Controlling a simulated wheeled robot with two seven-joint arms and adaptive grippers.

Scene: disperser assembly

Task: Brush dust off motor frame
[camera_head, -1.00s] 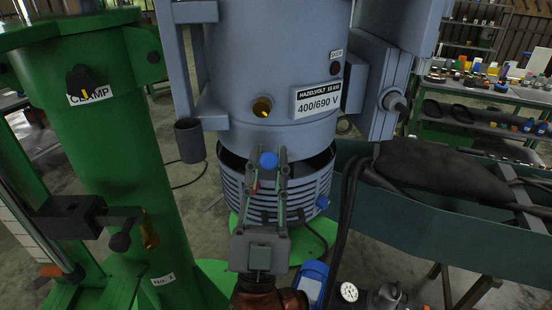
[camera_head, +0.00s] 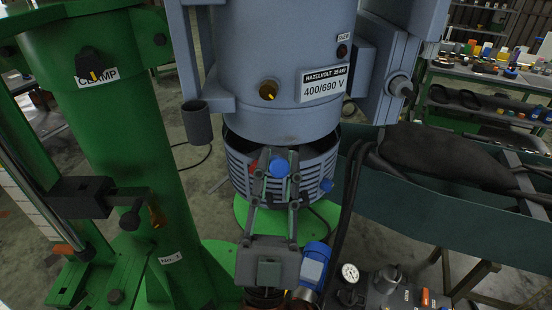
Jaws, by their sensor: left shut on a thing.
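The motor frame (camera_head: 250,60) is a large blue-grey cylinder at top centre, with a brass plug (camera_head: 268,91) and a 400/690 V plate (camera_head: 322,86). Faint dark marks show along its lower band; I cannot tell whether they are dust. My left gripper (camera_head: 279,160) rises from the bottom centre. It overlaps the ribbed ring (camera_head: 240,185) below the frame in the picture. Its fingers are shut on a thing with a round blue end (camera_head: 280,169). The rest of that thing is hidden, so I cannot confirm a brush. My right gripper is out of view.
A green clamp column (camera_head: 120,150) stands at left with a dark clamp arm (camera_head: 80,197). A grey cup (camera_head: 196,122) hangs beside the frame. Dark hoses (camera_head: 348,195), a pump with gauge (camera_head: 350,272) and a teal trough (camera_head: 440,215) are at right.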

